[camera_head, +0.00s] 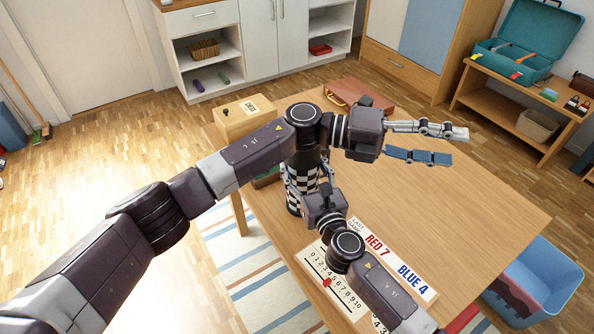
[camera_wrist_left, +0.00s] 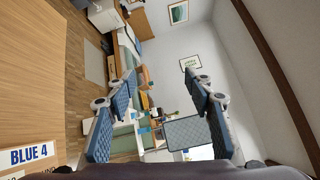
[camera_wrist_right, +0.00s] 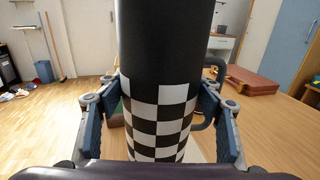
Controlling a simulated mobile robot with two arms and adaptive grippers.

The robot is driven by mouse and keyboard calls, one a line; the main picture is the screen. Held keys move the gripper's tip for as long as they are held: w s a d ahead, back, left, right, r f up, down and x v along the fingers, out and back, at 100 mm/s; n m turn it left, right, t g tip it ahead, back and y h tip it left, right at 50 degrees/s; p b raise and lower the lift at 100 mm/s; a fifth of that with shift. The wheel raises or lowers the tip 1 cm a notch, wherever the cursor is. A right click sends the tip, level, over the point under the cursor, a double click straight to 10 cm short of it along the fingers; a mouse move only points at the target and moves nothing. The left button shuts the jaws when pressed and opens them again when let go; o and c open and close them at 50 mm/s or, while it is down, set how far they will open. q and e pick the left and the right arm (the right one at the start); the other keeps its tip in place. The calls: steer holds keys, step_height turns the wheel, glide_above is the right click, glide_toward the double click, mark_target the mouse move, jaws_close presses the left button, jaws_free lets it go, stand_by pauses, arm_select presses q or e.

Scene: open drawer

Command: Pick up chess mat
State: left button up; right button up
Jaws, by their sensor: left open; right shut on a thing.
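The chess mat (camera_head: 293,190) is rolled into an upright tube with a black upper part and a black-and-white checkered lower part. In the right wrist view the mat (camera_wrist_right: 160,112) stands between both fingers. My right gripper (camera_head: 312,180) is shut on it, near the table's left side. My left arm crosses in front of the mat's top in the head view. I cannot tell if its lower end touches the table. My left gripper (camera_head: 456,145) is open and empty, pointing right above the table. In the left wrist view nothing is between its fingers.
The wooden table (camera_head: 470,200) is clear on its right. It bears a wooden box (camera_head: 245,117), a brown case (camera_head: 358,93), a RED 7 / BLUE 4 sign (camera_head: 390,262) and a number board (camera_head: 325,273). A blue bin (camera_head: 545,275) stands at the right.

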arm_select(q)
steer(key=w+a+r+n+t, duration=0.2)
steer(key=w+a+n+t, duration=0.2)
steer(key=a+n+t, duration=0.6)
steer(key=w+a+r+n+t, duration=0.1)
steer(key=w+a+n+t, duration=0.2)
steer(key=a+n+t, duration=0.75)
steer(key=s+a+f+n+g+y, duration=0.1)
steer(key=s+a+f+n+y, duration=0.4)
steer(key=a+f+n+y, duration=0.65)
steer(key=w+d+n+h, duration=0.2)
steer(key=w+d, duration=0.3)
steer(key=w, duration=0.6)
steer(key=shift+d+r+n+h, duration=0.15)
steer(key=shift+n+h, duration=0.2)
steer(key=shift+n, duration=0.25)
jaws_close()
steer(key=shift+r, duration=0.1)
